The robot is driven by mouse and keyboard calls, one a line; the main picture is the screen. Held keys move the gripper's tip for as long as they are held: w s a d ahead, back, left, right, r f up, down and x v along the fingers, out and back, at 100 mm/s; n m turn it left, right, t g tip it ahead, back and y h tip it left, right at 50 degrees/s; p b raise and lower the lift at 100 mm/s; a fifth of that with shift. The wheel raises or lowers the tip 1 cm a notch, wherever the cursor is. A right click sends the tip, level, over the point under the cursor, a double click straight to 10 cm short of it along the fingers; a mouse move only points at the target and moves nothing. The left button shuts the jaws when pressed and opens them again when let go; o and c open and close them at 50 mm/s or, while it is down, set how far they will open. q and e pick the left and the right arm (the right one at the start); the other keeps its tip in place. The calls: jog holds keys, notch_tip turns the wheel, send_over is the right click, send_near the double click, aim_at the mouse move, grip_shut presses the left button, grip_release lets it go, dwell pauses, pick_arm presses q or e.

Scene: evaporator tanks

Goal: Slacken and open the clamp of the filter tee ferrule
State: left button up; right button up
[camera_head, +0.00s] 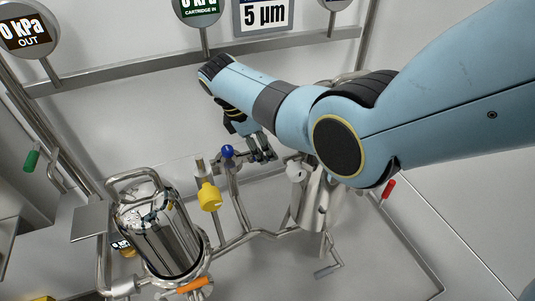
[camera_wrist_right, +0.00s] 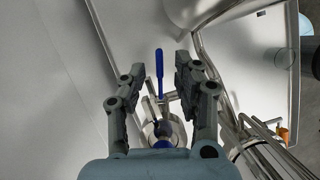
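My right gripper (camera_head: 262,152) reaches down from the upper right to the pipework beside a blue knob (camera_head: 228,151). In the right wrist view its two fingers (camera_wrist_right: 158,85) stand wide apart with nothing gripped between them. I cannot make out for certain which fitting is the filter tee ferrule's clamp; my arm and gripper hide part of the pipework. My left gripper is not in view.
A shiny metal filter housing (camera_head: 172,245) with an orange handle (camera_head: 194,285) stands at lower left. A yellow fitting (camera_head: 209,197) is close to the blue knob. A metal rail (camera_head: 140,68) crosses behind, below round gauges.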

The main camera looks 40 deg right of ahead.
jog(key=shift+x, duration=0.95)
grip_shut()
